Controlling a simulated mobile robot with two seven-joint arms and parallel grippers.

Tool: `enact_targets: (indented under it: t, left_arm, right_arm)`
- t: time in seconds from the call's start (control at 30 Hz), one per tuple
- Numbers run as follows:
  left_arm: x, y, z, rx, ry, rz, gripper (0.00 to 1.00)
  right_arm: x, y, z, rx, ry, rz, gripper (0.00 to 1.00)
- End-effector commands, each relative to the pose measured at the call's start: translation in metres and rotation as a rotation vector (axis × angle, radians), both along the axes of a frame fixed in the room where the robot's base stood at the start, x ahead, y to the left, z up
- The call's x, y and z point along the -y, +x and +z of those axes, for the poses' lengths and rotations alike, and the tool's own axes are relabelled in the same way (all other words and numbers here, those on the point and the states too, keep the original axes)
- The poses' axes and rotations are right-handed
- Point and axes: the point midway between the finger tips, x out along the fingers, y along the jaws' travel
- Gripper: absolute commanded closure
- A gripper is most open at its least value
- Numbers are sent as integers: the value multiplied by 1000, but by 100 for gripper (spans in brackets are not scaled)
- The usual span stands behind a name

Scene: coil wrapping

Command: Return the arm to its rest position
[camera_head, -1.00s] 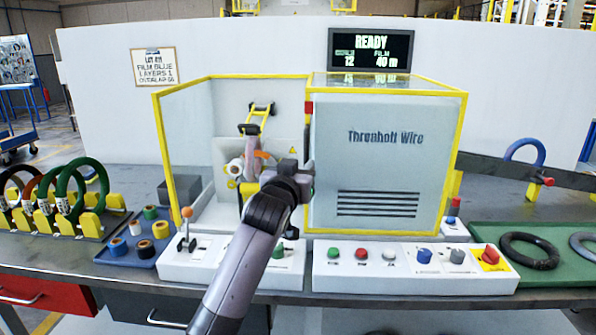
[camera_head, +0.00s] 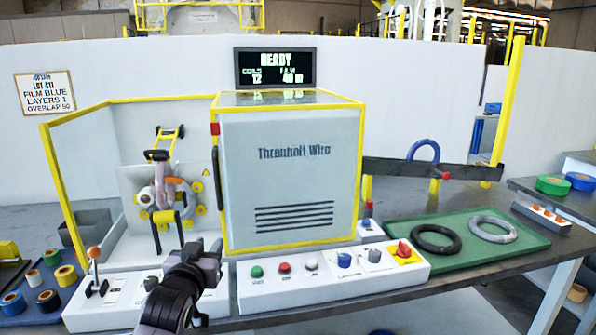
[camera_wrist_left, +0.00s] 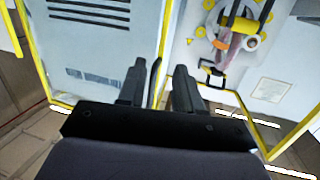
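My left arm reaches up from the bottom of the head view. My left gripper (camera_head: 212,252) is in front of the machine's left bay, low, just above the white control panels. In the left wrist view its two dark fingers stand apart with a gap between them (camera_wrist_left: 159,88), and no held object shows. The machine's grey cabinet (camera_head: 290,165) and the coil winding ring (camera_head: 160,185) with yellow rollers are beyond the gripper. A dark upright door handle (camera_head: 217,165) is above it, apart from it in the head view. My right gripper is not in view.
Control panels (camera_head: 255,303) with buttons, knobs and an orange-topped lever (camera_head: 93,254) line the front edge. A green tray (camera_head: 520,247) holds a black coil (camera_head: 436,239) and a grey coil (camera_head: 493,229). Film rolls (camera_head: 48,300) sit at left. A blue coil (camera_head: 423,150) hangs at right.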

Motion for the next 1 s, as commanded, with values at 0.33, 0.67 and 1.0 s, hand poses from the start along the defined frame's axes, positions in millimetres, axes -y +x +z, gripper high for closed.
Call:
enact_targets:
  t: [0.33,0.67,1.0]
  left_arm:
    - [-4,-117,-155,-221,32,-75,66]
    - [-3,-257,-243,-413,37,-154,66]
    - [0,-339,-268,-513,25,-197,66]
  right_arm:
    - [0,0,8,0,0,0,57]
    - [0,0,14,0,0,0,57]
    - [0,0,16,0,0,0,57]
